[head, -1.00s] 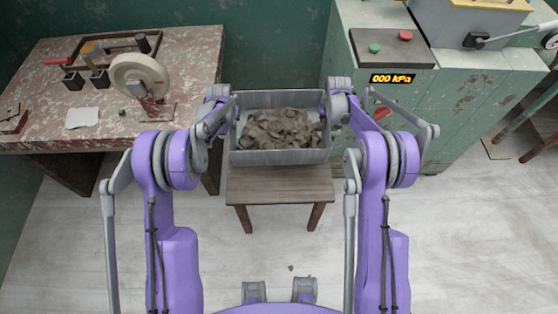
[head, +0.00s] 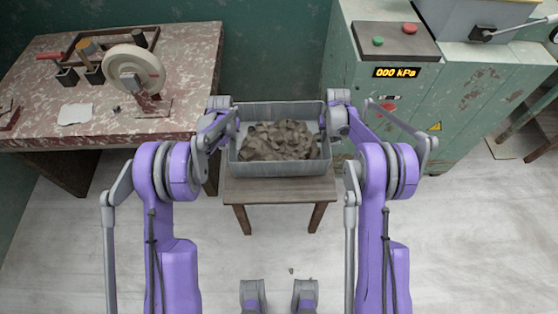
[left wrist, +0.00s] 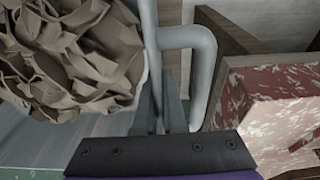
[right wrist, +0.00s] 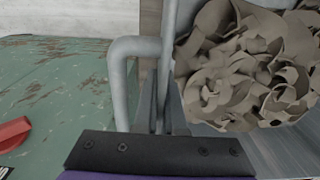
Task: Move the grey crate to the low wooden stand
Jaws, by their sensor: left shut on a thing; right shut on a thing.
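The grey crate (head: 281,169), full of brown clay trimmings (head: 280,141), is level between my two grippers. It is over the back part of the low wooden stand (head: 280,190), whose front top and front legs show. I cannot tell whether its base touches the stand. My left gripper (head: 233,122) is shut on the crate's left side handle, a grey tube seen in the left wrist view (left wrist: 205,75). My right gripper (head: 327,122) is shut on the right side handle, also seen in the right wrist view (right wrist: 122,80). The fingertips are partly hidden in the head view.
A worn red-and-white table (head: 95,120) with a pale wheel (head: 133,72) stands close on the left. A green cabinet (head: 455,110) with a pressure display (head: 398,72) stands on the right. A dark green wall is behind. The floor in front is mostly clear, with small crumbs.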

